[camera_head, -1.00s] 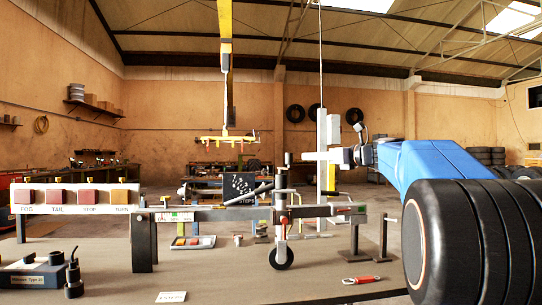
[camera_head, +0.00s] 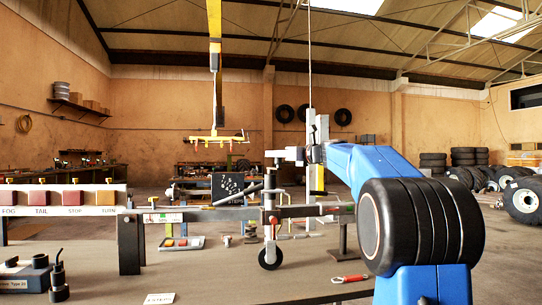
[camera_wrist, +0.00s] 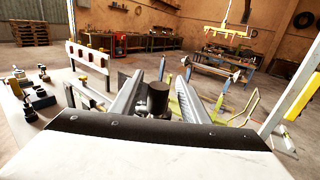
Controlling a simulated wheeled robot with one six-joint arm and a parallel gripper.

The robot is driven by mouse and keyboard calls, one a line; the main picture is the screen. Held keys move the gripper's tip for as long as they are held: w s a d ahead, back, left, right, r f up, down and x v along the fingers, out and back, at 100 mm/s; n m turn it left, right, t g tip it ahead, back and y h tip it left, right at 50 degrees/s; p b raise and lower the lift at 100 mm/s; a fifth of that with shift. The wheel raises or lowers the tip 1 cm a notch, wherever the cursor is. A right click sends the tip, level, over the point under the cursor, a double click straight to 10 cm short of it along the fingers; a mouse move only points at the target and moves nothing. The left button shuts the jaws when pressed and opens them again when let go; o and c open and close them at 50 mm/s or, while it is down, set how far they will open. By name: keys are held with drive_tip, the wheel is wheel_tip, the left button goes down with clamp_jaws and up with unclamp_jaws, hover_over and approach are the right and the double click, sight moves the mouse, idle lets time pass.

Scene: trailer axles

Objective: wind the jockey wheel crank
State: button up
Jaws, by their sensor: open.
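The jockey wheel (camera_head: 270,257) hangs below the grey drawbar (camera_head: 190,216), on an upright post (camera_head: 269,185). In the wrist view my gripper (camera_wrist: 158,92) is open, with one grey finger on each side of a dark upright cylinder (camera_wrist: 158,98), apparently the crank's grip. Dark gaps seem to show beside it; contact is unclear.
A lamp board (camera_head: 62,197) with several coloured blocks stands at the left. A red-handled tool (camera_head: 350,279) and a small tray (camera_head: 181,243) lie on the bench (camera_head: 215,285). A yellow hoist frame (camera_head: 217,138) hangs behind.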

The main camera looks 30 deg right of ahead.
drive_tip(key=shift+x, duration=1.9)
clamp_jaws()
